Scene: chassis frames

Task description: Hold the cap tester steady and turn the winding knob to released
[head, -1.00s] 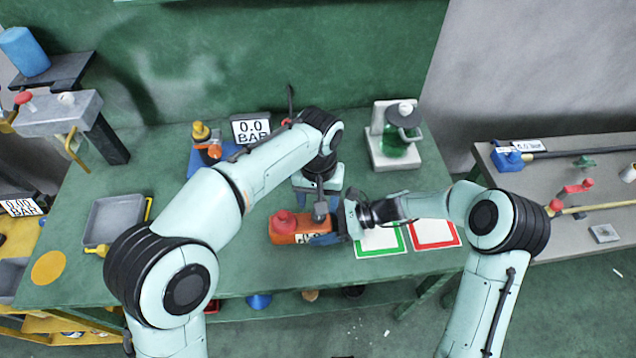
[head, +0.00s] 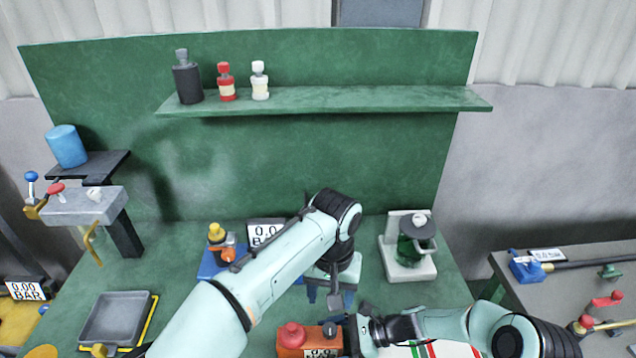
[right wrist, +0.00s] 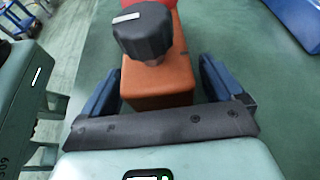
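The cap tester, an orange block (head: 291,340) with a red cap (head: 291,333), stands at the bottom of the head view, its lower part cut off. In the right wrist view its orange body (right wrist: 158,88) carries a dark ribbed winding knob (right wrist: 143,33) with a white mark; the knob (head: 330,328) also shows in the head view. My right gripper (right wrist: 160,75) has its blue fingers either side of the body, with narrow gaps visible. My left gripper (head: 330,295) points down above and behind the knob, fingers apart, holding nothing visible.
A grey tray (head: 115,318) lies at left. A blue-based device (head: 212,263) and a gauge display (head: 266,232) stand behind my left arm. A green-and-white device (head: 410,250) stands at back right. Bottles stand on the shelf (head: 330,100). Green- and red-bordered cards lie right of the tester.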

